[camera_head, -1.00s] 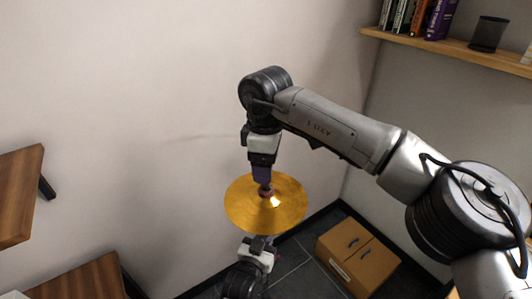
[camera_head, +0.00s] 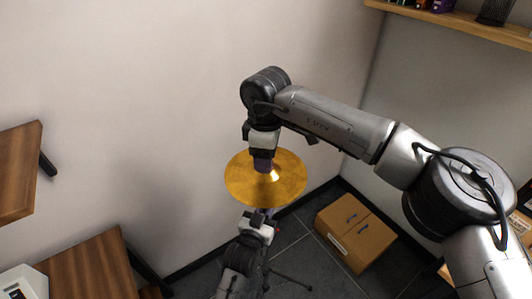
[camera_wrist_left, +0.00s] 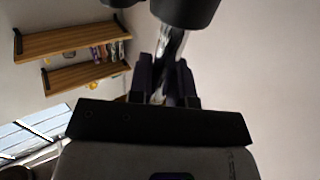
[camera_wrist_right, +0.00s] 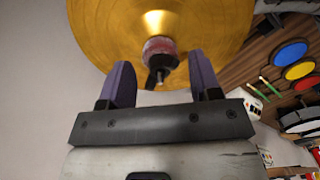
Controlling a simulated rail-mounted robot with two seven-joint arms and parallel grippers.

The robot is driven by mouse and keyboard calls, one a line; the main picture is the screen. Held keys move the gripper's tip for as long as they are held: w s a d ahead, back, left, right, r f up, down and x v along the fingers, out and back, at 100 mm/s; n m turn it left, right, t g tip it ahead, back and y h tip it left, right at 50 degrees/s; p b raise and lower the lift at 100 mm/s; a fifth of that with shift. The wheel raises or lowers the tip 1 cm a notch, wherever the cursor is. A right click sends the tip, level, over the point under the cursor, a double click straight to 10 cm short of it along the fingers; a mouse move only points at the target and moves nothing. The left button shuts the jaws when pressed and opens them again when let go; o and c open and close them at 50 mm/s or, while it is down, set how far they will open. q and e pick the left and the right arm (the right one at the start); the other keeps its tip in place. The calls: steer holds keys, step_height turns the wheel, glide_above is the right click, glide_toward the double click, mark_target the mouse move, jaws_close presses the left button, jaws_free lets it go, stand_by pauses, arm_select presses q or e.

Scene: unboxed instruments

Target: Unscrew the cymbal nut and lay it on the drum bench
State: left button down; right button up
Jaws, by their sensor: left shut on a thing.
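The gold cymbal (camera_head: 285,190) sits level on its stand. In the right wrist view, a red and grey round piece (camera_wrist_right: 160,50) with a dark stub stands at the centre of the cymbal (camera_wrist_right: 105,25); I cannot tell exactly where the nut begins. My right gripper (camera_head: 262,168) points down over this centre. Its purple fingers (camera_wrist_right: 157,82) are apart, on either side of the stub. My left gripper (camera_head: 262,213) is below the cymbal, shut on the shiny stand rod (camera_wrist_left: 170,50). I cannot tell which surface is the drum bench.
A wooden top (camera_head: 80,270) with a white box (camera_head: 24,284) is at the lower left, with another wooden surface (camera_head: 18,180) above it. A shelf (camera_head: 460,25) is at upper right.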

jaws_close()
steer(key=n, duration=1.4)
steer(key=shift+n, duration=0.4)
steer(key=n, duration=0.4)
arm_select(q)
steer(key=shift+r, duration=0.1)
arm_select(e)
steer(key=n, duration=0.7)
steer(key=shift+r+n, duration=0.1)
steer(key=shift+n, duration=0.3)
steer(key=n, duration=1.1)
steer(key=shift+n, duration=0.4)
steer(key=n, duration=1)
